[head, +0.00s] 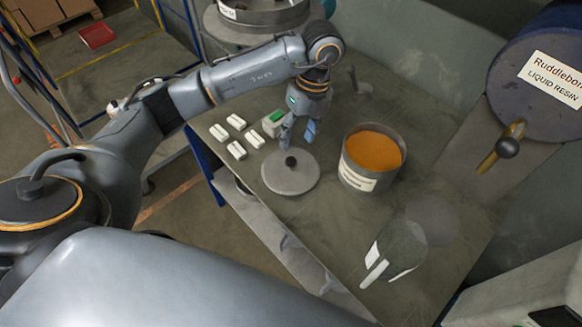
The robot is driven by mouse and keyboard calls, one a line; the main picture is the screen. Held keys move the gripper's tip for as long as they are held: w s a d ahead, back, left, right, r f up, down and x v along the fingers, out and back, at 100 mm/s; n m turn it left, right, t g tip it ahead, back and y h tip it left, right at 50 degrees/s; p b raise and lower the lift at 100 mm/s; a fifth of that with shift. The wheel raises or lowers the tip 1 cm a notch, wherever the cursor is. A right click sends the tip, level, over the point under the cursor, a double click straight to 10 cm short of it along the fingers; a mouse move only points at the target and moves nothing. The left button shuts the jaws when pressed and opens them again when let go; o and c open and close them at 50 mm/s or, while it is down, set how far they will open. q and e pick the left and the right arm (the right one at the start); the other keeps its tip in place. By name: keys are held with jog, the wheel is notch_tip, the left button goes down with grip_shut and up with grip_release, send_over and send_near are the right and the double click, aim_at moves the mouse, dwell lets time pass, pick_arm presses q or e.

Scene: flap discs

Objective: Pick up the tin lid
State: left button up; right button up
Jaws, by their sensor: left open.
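The tin lid (289,181) is a grey round disc with a dark knob (290,161) at its centre, lying flat on the workbench. Beside it on the right stands an open tin (352,176) with a label, holding orange-brown powder. My left gripper (297,142) points down above the lid, close to its knob at the far side. Its fingers are apart, and I see nothing between them. Whether a finger touches the lid I cannot tell. My right gripper is not in view.
Several white blocks (237,150) and a box with a green top (272,123) lie left of my gripper. A clear container (405,245) stands nearer on the bench (330,232). A dark liquid resin drum (520,95) with a tap is at the right. A large round vessel (262,25) stands behind.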

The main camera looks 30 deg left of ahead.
aim_at(291, 158)
pick_arm(q)
jog(key=shift+f, duration=0.95)
jog(key=shift+s+a+f+p, duration=0.2)
jog(key=shift+s+f+p, duration=0.15)
jog(key=shift+f+p, duration=0.15)
jog(key=f, duration=0.2)
jog(key=s+f+p, duration=0.1)
jog(key=shift+a+f, duration=0.2)
jog(key=shift+a, duration=0.05)
jog(key=shift+f, duration=0.25)
jog(key=c, duration=0.9)
grip_shut()
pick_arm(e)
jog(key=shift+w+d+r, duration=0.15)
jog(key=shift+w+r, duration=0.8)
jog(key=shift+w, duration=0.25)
